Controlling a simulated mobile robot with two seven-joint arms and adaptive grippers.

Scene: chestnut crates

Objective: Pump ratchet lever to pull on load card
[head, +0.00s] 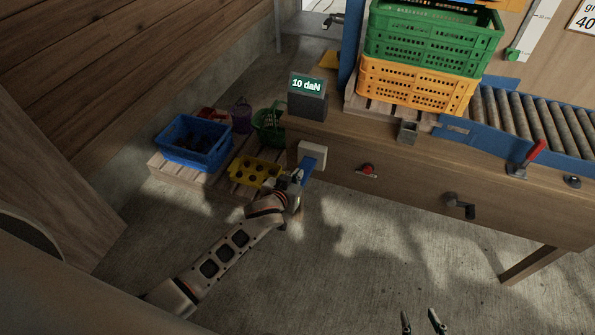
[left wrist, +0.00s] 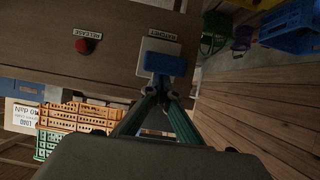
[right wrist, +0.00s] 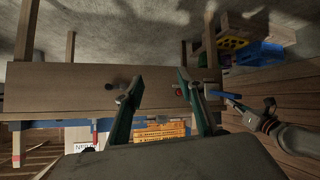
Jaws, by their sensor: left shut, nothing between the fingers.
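The ratchet lever is a blue handle (head: 309,169) on a white plate (head: 313,150) at the left end of the bench front. The lever also shows in the left wrist view (left wrist: 166,63), where its plate is labelled RATCHET. My left gripper (head: 297,178) is shut and empty, with its fingertips right at the lever; I cannot tell whether they touch. The load card (left wrist: 22,117) is partly readable, and its edge shows at the top right of the head view (head: 584,16). The display (head: 307,86) reads 10 daN. My right gripper (head: 424,324) is open and empty, away from the bench.
A red RELEASE knob (head: 366,170) and a dark crank (head: 460,206) are on the bench front. Green (head: 432,45) and orange (head: 415,88) crates are stacked beside the roller conveyor (head: 530,115). A blue crate (head: 194,142) and yellow tray (head: 254,172) stand on a low pallet.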

